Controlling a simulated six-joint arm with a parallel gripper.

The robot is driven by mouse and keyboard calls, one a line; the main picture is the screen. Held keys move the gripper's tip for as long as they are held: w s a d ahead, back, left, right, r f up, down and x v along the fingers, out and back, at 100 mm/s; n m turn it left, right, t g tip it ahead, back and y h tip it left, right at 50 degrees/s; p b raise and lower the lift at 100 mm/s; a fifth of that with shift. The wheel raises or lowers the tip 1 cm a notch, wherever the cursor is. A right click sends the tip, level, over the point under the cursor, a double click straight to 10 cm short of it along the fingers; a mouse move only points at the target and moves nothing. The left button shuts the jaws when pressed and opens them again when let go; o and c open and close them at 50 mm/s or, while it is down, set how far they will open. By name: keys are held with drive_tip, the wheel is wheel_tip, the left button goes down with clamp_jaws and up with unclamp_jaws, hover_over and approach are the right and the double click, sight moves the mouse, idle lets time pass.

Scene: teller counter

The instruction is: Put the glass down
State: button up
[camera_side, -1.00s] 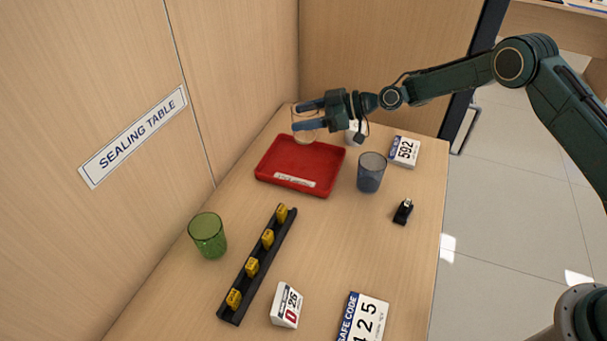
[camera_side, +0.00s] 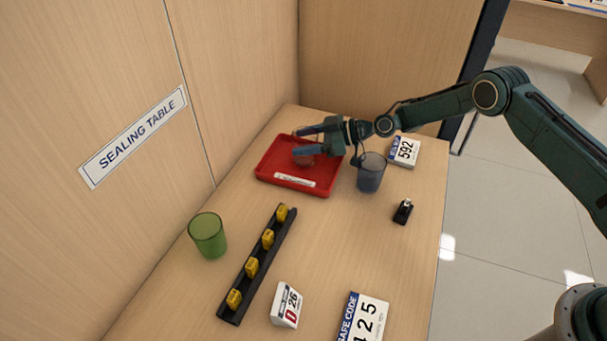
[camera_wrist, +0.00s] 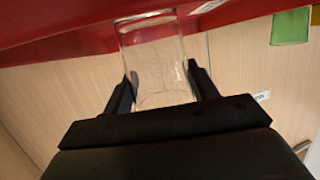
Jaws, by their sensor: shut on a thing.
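A clear glass (camera_wrist: 156,62) is between the fingers of my gripper (camera_wrist: 162,85) in the wrist view, and the fingers are shut on it. In the side view the glass (camera_side: 304,157) is faint and partly hidden by my gripper (camera_side: 305,146). It is over the red tray (camera_side: 270,172), low and near the tray floor. I cannot tell whether its base touches the tray. The red tray (camera_wrist: 60,42) also shows behind the glass in the wrist view.
A blue-grey glass (camera_side: 370,174) stands close to the right of the tray. A green glass (camera_side: 208,236) stands at the left. A black rack (camera_side: 252,278) with several yellow pieces, number cards (camera_side: 404,152) and a black stamp-like item (camera_side: 403,211) are on the counter.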

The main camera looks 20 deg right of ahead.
drive_tip(key=shift+f, duration=0.15)
drive_tip(key=o, duration=1.1)
drive_tip(key=shift+v, duration=6.05)
drive_tip(key=shift+a, duration=0.1)
